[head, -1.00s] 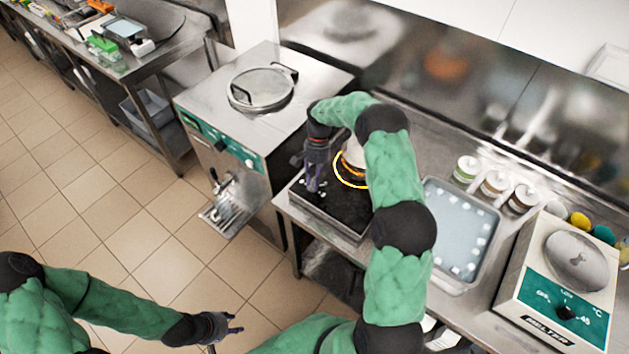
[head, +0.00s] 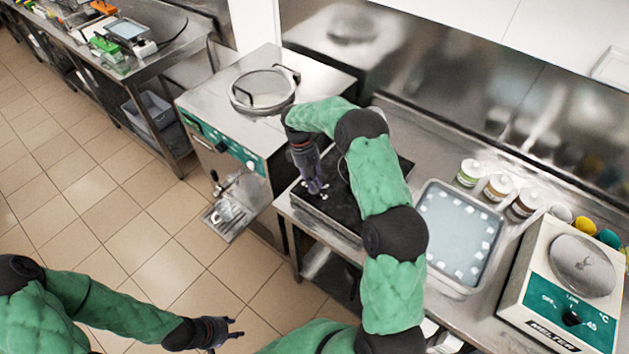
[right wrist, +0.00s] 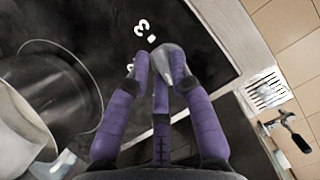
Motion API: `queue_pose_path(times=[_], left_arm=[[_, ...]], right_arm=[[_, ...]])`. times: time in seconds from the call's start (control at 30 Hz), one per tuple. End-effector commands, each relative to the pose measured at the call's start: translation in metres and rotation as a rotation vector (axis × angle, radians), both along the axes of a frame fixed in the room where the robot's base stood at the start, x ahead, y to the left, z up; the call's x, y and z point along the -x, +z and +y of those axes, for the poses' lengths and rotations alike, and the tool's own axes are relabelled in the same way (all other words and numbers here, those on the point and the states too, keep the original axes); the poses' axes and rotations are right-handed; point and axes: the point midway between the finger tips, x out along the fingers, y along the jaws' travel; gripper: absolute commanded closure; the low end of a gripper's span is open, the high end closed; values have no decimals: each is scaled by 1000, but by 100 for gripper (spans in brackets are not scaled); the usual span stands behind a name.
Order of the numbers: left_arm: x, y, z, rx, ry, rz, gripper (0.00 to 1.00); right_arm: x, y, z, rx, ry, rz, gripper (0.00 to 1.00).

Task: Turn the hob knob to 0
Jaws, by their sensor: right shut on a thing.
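The black hob (head: 335,212) stands on the steel counter, mostly behind my right arm in the head view. My right gripper (head: 313,188) is over its front left corner. In the right wrist view, the purple fingers of my right gripper (right wrist: 160,75) are closed around the grey hob knob (right wrist: 174,62). A white 3 and other white marks show on the black surface beside the knob; the 0 and the pointer cannot be made out. My left gripper (head: 222,331) is over the floor at lower left, its fingers apart and empty.
A batch freezer (head: 255,115) stands left of the hob. A tray (head: 455,235), several jars and a melter (head: 560,290) are to the right.

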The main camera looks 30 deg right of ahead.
Motion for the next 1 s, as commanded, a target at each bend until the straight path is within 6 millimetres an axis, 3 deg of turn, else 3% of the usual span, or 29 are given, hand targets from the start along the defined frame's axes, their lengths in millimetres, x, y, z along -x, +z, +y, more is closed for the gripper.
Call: queue_pose_path(times=[0.4,0.97,1.0], left_arm=[[0,-1,0,0,0,0,60],[0,-1,0,0,0,0,60],[0,-1,0,0,0,0,60]], right_arm=[[2,-2,2,-2,203,6,100],[2,-3,2,-2,236,7,100],[2,-3,2,-2,236,7,75]])
